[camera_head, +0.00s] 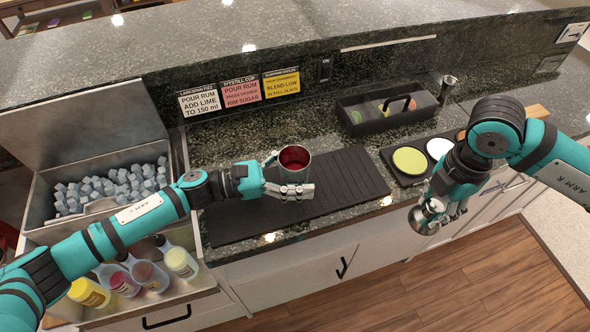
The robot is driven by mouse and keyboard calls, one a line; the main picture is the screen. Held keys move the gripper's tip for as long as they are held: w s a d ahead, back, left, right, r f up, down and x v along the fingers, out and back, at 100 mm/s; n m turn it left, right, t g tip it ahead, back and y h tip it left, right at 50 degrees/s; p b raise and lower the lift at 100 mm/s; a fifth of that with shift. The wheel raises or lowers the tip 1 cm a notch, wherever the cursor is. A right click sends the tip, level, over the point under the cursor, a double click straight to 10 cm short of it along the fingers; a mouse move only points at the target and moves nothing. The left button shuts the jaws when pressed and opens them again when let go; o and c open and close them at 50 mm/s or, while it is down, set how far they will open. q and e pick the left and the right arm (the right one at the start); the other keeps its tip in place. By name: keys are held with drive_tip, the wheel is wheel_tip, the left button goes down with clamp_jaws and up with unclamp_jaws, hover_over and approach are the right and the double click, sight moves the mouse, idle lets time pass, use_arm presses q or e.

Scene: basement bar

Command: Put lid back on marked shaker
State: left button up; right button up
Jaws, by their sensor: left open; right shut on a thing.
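A metal shaker cup (297,172) with red contents stands without a lid on the black ribbed bar mat. My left gripper (287,174) is at the cup's left side, its fingers open around the cup. Whether they touch it cannot be told. My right gripper (446,212) is shut on a shiny metal piece, which looks like the shaker lid (428,210). It is held to the right of the cup, beyond the counter's front edge in the picture. No mark on the cup can be made out.
The black bar mat (350,172) has free room right of the cup. A black caddy (362,125), a jigger (447,88) and a tray with coloured rounds (410,160) stand to the right. An ice bin (110,188) and several bottles (182,262) are at left. Recipe cards (241,92) line the back.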

sight(425, 220)
use_arm(q)
drive_tip(key=shift+c, duration=0.4)
drive_tip(key=c, duration=1.5)
drive_tip(key=shift+o, duration=0.2)
drive_tip(key=shift+r, duration=0.1)
